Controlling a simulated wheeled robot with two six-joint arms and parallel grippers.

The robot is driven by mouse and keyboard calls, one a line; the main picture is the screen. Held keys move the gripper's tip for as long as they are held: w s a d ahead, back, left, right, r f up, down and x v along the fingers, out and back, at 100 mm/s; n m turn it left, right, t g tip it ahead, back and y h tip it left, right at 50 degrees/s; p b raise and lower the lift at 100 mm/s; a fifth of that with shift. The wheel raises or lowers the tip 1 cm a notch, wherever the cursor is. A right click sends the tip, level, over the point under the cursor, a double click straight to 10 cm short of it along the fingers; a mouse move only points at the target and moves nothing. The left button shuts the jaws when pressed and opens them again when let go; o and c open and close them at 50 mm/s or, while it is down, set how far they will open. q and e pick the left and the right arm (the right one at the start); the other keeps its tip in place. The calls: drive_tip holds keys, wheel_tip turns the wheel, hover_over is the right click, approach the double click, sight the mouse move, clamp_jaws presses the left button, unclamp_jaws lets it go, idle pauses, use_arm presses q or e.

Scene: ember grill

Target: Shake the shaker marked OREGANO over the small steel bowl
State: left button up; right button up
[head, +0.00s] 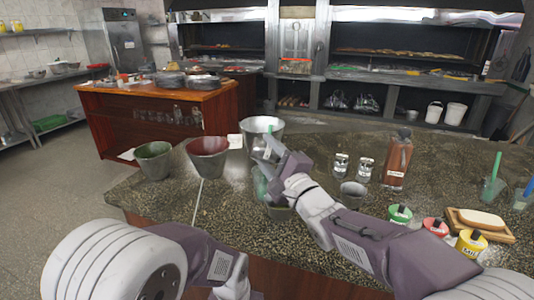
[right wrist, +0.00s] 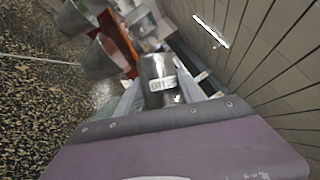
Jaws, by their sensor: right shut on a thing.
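My right gripper (head: 270,153) is raised over the counter and shut on a steel shaker (right wrist: 158,68). In the right wrist view the shaker sits between the two fingers, with a pale label facing the camera; the lettering is too blurred to read surely. Two more labelled shakers (head: 341,166) (head: 365,170) stand upright on the counter, right of the gripper. A small steel bowl (head: 353,194) stands just in front of them, apart from the held shaker. My left arm comes in low at the left; its gripper is outside the picture.
Three large buckets, one green inside (head: 153,160), one red inside (head: 207,158) and one pale (head: 262,128), stand at the counter's left. A brown bottle (head: 397,163), several colored tubs (head: 400,214) and a wooden board (head: 481,226) stand to the right.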

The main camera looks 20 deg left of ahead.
drive_tip(key=shift+r+p, duration=0.35)
drive_tip(key=shift+r, duration=0.6)
use_arm(q)
drive_tip(key=shift+r, duration=0.7)
use_arm(e)
drive_tip(key=shift+f, duration=0.15)
drive_tip(key=n+p, duration=0.1)
drive_tip(key=p, duration=0.1)
drive_tip(key=r+n+g+p, duration=0.1)
drive_tip(key=n+p, duration=0.1)
drive_tip(key=n+h+p, duration=0.1)
drive_tip(key=n+p, duration=0.1)
drive_tip(key=p, duration=0.1)
drive_tip(key=shift+r+g, duration=0.3)
drive_tip(key=shift+g, duration=0.1)
drive_tip(key=shift+f+n, duration=0.2)
drive_tip(key=shift+n, duration=0.5)
use_arm(q)
wheel_tip(320, 180, up, 7)
drive_tip(key=shift+r, duration=0.15)
use_arm(e)
drive_tip(key=shift+f+h, duration=0.3)
drive_tip(key=shift+f, duration=0.05)
